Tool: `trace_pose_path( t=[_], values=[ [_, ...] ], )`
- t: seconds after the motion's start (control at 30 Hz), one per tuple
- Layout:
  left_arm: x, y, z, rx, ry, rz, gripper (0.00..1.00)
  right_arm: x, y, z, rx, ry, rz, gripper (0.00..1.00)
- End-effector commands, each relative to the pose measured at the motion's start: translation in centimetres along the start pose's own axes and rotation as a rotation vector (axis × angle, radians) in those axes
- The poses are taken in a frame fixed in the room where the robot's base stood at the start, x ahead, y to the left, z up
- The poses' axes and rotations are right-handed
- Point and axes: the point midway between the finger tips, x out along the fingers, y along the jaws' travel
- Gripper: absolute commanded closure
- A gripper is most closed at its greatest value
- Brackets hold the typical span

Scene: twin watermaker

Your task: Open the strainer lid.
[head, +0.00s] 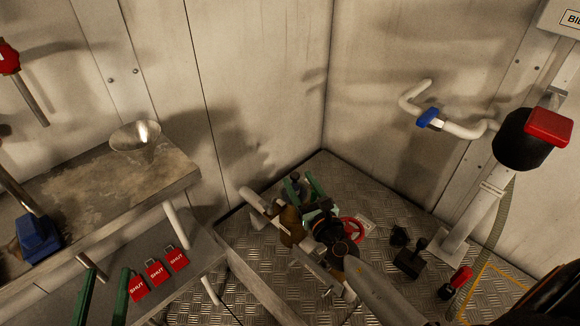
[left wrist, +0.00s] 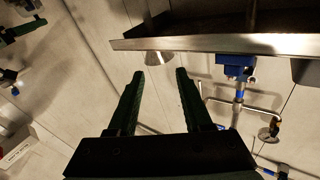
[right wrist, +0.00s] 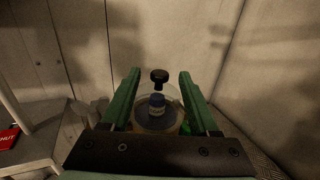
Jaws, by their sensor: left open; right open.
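In the head view my right gripper (head: 300,184) is low in the corner, among pipes and fittings that partly hide the strainer. My left gripper (head: 106,271) is open and empty, low at the left; it also shows in the left wrist view (left wrist: 160,74).
A worktop (head: 75,195) with a metal funnel (head: 135,138) stands at the left. Several red SHUT tags (head: 156,271) lie on the lower shelf. A red handwheel (head: 350,230) and a black fitting (head: 410,260) are near my right gripper. A white pipe with a blue valve (head: 428,118) is on the right wall.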

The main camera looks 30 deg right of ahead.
Motion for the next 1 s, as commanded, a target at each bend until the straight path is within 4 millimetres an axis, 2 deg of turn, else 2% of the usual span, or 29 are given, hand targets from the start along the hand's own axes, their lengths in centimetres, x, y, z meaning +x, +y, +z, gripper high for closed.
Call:
trace_pose_path(
  t=[0.1,0.33,0.5,0.8,1.0],
  values=[
    [0.0,-0.1,-0.6,0.009,0.03,0.0,0.5,2.3,0.0,-0.1,0.003,-0.001,-0.002,0.39],
    [0.0,-0.2,-3.5,0.042,0.144,0.0,0.5,5.4,0.0,-0.1,0.003,-0.001,-0.001,0.39],
    [0.0,-0.3,-4.5,0.055,0.185,0.001,0.5,6.3,0.0,-0.1,0.003,0.0,0.0,0.39],
    [-0.1,-0.3,-4.8,0.057,0.193,0.0,0.5,6.4,0.0,-0.1,0.003,0.001,0.0,0.39],
    [-0.1,-0.3,-4.8,0.056,0.192,0.0,0.5,6.4,0.0,-0.1,0.003,0.001,0.0,0.61]
  ],
)
